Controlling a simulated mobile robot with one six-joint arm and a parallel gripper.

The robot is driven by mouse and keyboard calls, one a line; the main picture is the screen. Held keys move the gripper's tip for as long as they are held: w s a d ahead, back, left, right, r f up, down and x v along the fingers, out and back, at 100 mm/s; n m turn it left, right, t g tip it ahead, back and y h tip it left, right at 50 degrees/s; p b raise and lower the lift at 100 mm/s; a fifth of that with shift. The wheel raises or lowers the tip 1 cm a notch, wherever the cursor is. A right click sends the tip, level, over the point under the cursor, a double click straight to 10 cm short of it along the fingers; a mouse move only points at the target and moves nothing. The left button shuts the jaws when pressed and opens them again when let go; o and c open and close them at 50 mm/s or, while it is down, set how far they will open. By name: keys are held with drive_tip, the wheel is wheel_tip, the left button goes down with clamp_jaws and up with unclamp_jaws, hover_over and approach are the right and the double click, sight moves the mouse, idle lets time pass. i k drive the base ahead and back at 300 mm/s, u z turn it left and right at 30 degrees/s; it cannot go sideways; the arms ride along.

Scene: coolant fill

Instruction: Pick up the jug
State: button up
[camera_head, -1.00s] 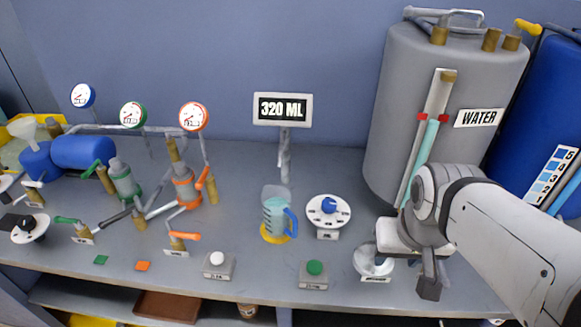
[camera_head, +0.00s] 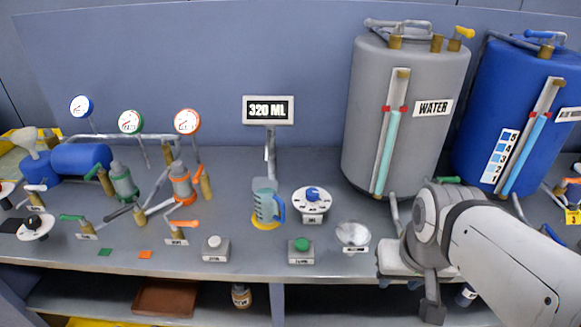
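The jug (camera_head: 265,202) is a clear measuring jug with a blue handle on its right side and bluish liquid inside. It stands upright on a yellow round base (camera_head: 259,222) on the grey bench, below the 320 ML display. My gripper (camera_head: 432,312) hangs at the front edge of the bench, well to the right of the jug and apart from it. Only part of the gripper shows, so its opening is not clear. Nothing is visibly held in it.
A display reading 320 ML (camera_head: 268,110) stands behind the jug. A white dial with a blue knob (camera_head: 312,199) is close on its right. A green button (camera_head: 301,250), a white button (camera_head: 215,248) and a silver funnel (camera_head: 353,235) sit near the front. The grey WATER tank (camera_head: 370,110) stands behind my arm.

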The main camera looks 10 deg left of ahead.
sight(264, 190)
drive_tip(key=z, duration=2.05)
drive_tip(key=k, duration=2.1)
drive_tip(key=u, duration=1.55)
drive_tip(key=i, duration=1)
